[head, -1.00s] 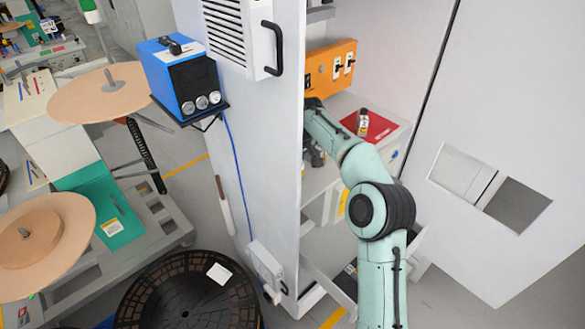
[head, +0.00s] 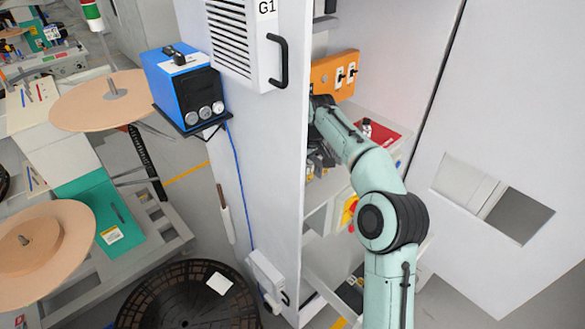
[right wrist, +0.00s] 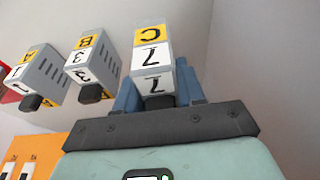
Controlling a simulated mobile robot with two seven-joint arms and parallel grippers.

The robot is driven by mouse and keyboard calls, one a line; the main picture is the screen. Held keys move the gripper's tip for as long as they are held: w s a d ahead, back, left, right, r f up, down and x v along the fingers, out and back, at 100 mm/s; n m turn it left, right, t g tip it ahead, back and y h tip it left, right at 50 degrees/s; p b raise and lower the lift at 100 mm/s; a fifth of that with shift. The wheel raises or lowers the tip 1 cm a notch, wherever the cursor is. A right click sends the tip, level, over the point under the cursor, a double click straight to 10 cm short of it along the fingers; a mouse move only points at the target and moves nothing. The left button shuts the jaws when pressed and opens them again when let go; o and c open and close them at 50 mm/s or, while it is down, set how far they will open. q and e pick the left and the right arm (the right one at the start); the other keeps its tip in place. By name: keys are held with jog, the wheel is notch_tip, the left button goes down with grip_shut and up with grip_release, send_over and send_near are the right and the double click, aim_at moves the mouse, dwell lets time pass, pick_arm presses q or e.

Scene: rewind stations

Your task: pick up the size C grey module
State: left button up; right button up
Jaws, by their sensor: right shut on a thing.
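The size C grey module (right wrist: 153,55), with a yellow C label and white number labels, stands between the blue fingers of my right gripper (right wrist: 157,95) in the right wrist view. The gripper is shut on it. A grey B module (right wrist: 92,70) and a grey A module (right wrist: 33,75) are to its left, apart from the fingers. In the head view my right arm reaches into the open cabinet, and its gripper and the C module are hidden there. My left gripper is not in view.
In the head view an orange switch panel (head: 335,76) is at the cabinet's back. A red mat (head: 385,136) with a small labelled item (head: 366,127) lies right of my arm. The cabinet's white side wall (head: 265,160) stands close on the left.

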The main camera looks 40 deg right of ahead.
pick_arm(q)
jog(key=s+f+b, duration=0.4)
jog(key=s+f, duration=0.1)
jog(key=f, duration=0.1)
pick_arm(e)
jog(key=s+d, duration=0.3)
jog(key=s, duration=0.4)
jog(key=s+d, duration=0.3)
jog(key=s, duration=0.5)
jog(key=shift+d+f, duration=0.25)
jog(key=shift+d, duration=0.05)
